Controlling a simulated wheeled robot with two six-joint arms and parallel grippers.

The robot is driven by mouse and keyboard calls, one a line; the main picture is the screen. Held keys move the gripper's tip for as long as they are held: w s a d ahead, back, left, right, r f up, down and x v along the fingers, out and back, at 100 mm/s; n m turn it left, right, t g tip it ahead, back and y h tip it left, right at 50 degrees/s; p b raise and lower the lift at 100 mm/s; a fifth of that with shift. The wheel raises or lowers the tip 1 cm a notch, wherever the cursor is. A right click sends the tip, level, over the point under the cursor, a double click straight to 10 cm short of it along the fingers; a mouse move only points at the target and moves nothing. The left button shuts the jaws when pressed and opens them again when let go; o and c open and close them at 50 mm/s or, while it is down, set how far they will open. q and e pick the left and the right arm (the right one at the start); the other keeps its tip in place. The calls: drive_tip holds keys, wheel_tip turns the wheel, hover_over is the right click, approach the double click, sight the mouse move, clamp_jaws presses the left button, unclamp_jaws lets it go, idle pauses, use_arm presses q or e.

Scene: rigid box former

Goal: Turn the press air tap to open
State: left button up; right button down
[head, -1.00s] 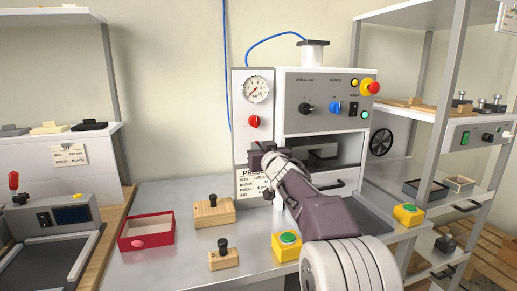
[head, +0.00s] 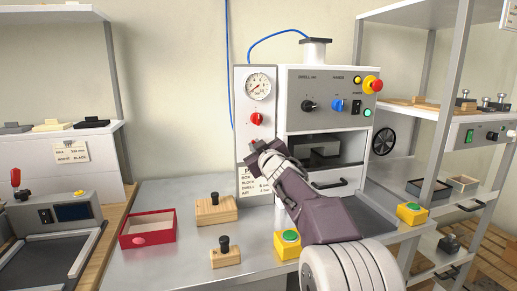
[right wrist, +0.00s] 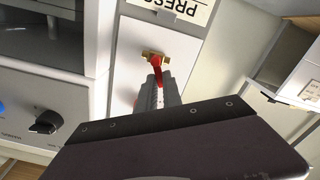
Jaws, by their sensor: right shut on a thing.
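The press air tap shows in the right wrist view as a brass body (right wrist: 153,56) with a red lever (right wrist: 157,68) on the press's pale front panel. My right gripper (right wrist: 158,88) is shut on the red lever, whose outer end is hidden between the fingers. In the head view my right gripper (head: 260,147) is at the press's narrow left panel, below the red knob (head: 257,118) and pressure gauge (head: 258,86). It hides the tap there and covers part of the press card (head: 247,186). My left gripper is not in view.
The press (head: 325,92) has a control panel with knobs and buttons above an open bay. Shelving (head: 440,150) stands at right.

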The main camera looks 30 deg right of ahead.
drive_tip(key=n+b, duration=0.1)
drive_tip(key=n, duration=0.2)
drive_tip(key=a+f+n+b, duration=0.1)
drive_tip(key=n, duration=0.2)
drive_tip(key=f+n+b, duration=0.1)
drive_tip(key=n, duration=0.2)
drive_tip(key=shift+w+a+n, duration=0.2)
drive_tip(key=shift+n, duration=0.1)
drive_tip(key=shift+f+n+b, duration=0.35)
drive_tip(key=shift+n+b, duration=0.2)
drive_tip(key=shift+n, duration=0.75)
drive_tip(key=c, duration=1.5)
unclamp_jaws()
drive_tip(key=v, duration=0.9)
